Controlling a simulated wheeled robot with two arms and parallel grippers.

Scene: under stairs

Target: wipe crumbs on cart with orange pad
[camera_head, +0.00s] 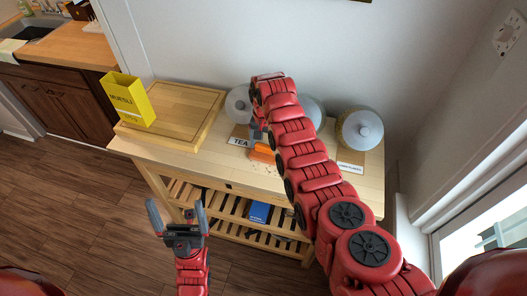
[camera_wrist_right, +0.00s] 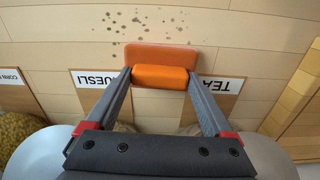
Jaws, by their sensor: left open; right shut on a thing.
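The wooden cart (camera_head: 190,160) stands against the wall. The orange pad (camera_wrist_right: 160,53) has a raised block handle. My right gripper (camera_wrist_right: 160,76) is shut on this handle, one finger on each side. The pad also shows in the head view (camera_head: 262,153), at or just above the cart top; exact contact is hard to tell. Dark crumbs (camera_wrist_right: 135,22) lie scattered on the cart top just beyond the pad in the right wrist view. My right arm hides part of the crumb area in the head view. My left gripper (camera_head: 178,222) is open and empty, in front of the cart.
Jars with round grey lids, one at the right (camera_head: 360,128), line the cart's back, with name cards such as the TEA card (camera_head: 240,140) before them. A cutting board (camera_head: 180,115) with a yellow box (camera_head: 128,97) takes the left end. A blue box (camera_head: 260,212) sits below.

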